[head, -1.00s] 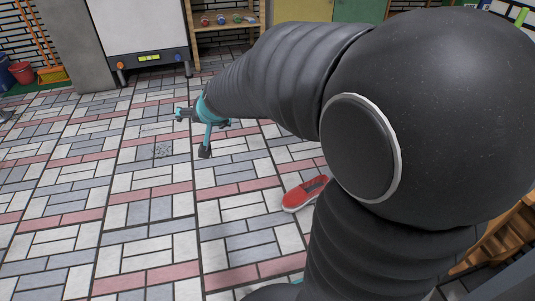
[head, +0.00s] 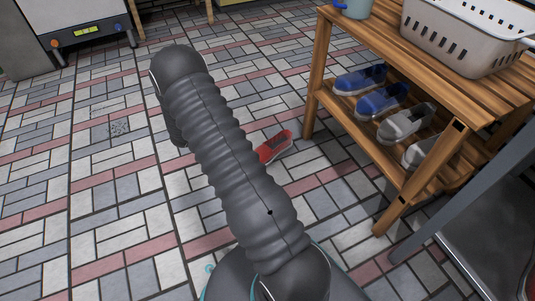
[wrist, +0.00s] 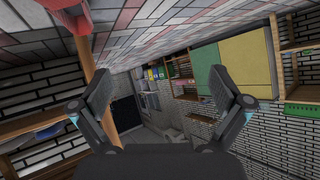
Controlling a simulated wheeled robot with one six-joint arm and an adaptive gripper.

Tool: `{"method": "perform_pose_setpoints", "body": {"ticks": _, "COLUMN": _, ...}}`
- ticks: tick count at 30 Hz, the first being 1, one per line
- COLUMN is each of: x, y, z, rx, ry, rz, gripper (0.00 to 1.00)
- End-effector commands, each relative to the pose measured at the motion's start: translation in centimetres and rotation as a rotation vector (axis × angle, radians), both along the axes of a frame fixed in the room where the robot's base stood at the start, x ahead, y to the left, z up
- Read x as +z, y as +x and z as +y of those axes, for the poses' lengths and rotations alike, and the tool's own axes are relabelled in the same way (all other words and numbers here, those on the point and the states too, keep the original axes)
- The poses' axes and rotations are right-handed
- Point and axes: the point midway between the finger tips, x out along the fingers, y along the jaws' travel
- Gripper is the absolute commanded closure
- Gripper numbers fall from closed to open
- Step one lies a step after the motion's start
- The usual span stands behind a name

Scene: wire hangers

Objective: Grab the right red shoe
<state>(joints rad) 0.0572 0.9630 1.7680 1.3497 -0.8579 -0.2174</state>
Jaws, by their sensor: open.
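One red shoe (head: 274,146) with a dark inside and a pale sole lies on the tiled floor in the head view, just right of my arm. Its left end is close to my arm's outline. In the wrist view my gripper (wrist: 159,75) is open, with its two fingers spread wide and nothing between them. A red patch (wrist: 70,18) at the top left of the wrist view looks like the shoe, partly cut off by the frame edge. In the head view my gripper is hidden behind my arm.
A wooden shelf (head: 319,70) stands right of the shoe, holding blue shoes (head: 362,79), grey shoes (head: 407,122) and a laundry basket (head: 468,38) on top. A metal leg (head: 445,200) is at the right. Floor left of my arm is clear.

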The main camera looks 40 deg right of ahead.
Motion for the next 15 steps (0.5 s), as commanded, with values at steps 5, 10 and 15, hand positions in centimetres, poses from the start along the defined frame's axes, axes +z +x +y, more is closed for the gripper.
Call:
{"method": "perform_pose_setpoints", "body": {"ticks": 5, "x": -6.9, "y": -4.7, "z": -2.6, "rx": -0.175, "ry": -0.113, "rz": 0.097, "gripper": 0.00}}
{"method": "perform_pose_setpoints", "body": {"ticks": 10, "x": -10.3, "y": -8.2, "z": -3.7, "rx": -0.276, "ry": -0.187, "rz": 0.162, "gripper": 0.00}}
{"method": "perform_pose_setpoints", "body": {"ticks": 15, "x": -11.5, "y": -9.6, "z": -4.4, "rx": -0.315, "ry": -0.219, "rz": 0.187, "gripper": 0.00}}
